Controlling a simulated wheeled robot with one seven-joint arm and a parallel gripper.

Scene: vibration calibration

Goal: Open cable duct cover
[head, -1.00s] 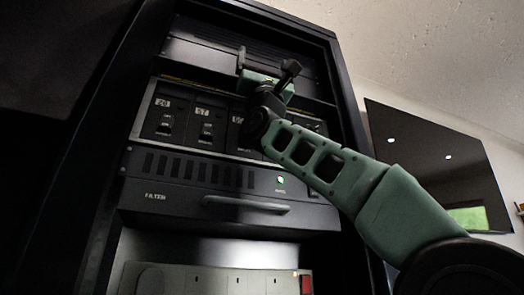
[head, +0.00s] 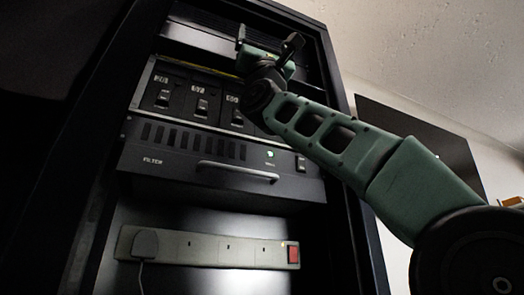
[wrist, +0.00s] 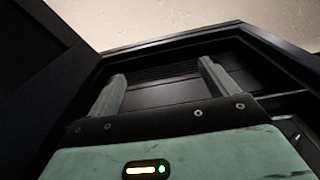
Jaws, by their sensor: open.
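My gripper (head: 266,44) is open and empty in front of the panel's right part. In the wrist view my two fingers (wrist: 160,76) point at the panel, one on each side. I cannot tell whether they touch it. My arm hides the panel's right end in the head view.
Below are a row of switch modules (head: 200,100), a filter unit (head: 210,160) with a bar handle (head: 238,172), and a power strip (head: 210,248) with one plug in. The rack's side frame (head: 335,120) stands close to my arm. A dark screen (head: 425,135) hangs at right.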

